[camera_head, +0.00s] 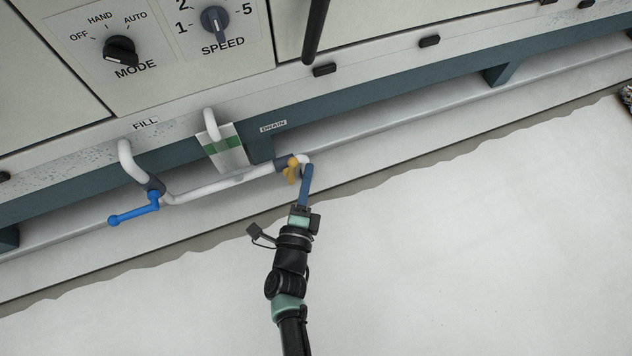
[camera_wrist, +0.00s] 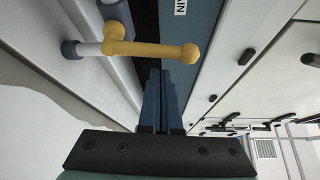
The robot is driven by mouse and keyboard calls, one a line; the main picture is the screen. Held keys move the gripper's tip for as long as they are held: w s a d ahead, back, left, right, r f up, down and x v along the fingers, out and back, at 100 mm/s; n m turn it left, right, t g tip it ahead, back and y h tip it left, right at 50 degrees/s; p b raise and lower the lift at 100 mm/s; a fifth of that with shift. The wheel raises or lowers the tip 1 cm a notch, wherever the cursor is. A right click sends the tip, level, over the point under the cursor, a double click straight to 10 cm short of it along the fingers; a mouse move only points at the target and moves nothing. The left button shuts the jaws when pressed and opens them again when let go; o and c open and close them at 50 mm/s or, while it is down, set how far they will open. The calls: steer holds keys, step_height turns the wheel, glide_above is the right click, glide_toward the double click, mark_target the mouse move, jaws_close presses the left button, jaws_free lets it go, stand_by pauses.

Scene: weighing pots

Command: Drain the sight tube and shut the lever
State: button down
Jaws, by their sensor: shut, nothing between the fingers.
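The yellow drain lever (camera_head: 291,172) is on the pipe below the DRAIN label (camera_head: 273,126). In the head view its handle points down, across the pipe run. In the wrist view the lever (camera_wrist: 152,49) lies crosswise, its round knob to the right. The sight tube (camera_head: 210,124) stands before a white plate with a green band (camera_head: 229,146); I cannot make out its liquid level. The blue fill lever (camera_head: 135,210) is at the left. My gripper (camera_head: 306,170) is shut and empty just right of the yellow lever; in the wrist view the fingertips (camera_wrist: 160,72) are just below its handle.
The white pipe (camera_head: 215,187) runs along the machine's base between the two valves. The MODE knob (camera_head: 121,50) and SPEED knob (camera_head: 215,19) are on the panel above. A dark bar (camera_head: 315,30) hangs at the top. The pale floor (camera_head: 450,260) in front is clear.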

mark_target(294, 172)
steer(key=shift+s+a+r, duration=0.1)
steer(key=shift+a, duration=0.6)
steer(key=shift+a, duration=0.1)
steer(key=shift+s+a, duration=0.2)
steer(key=shift+a, duration=0.65)
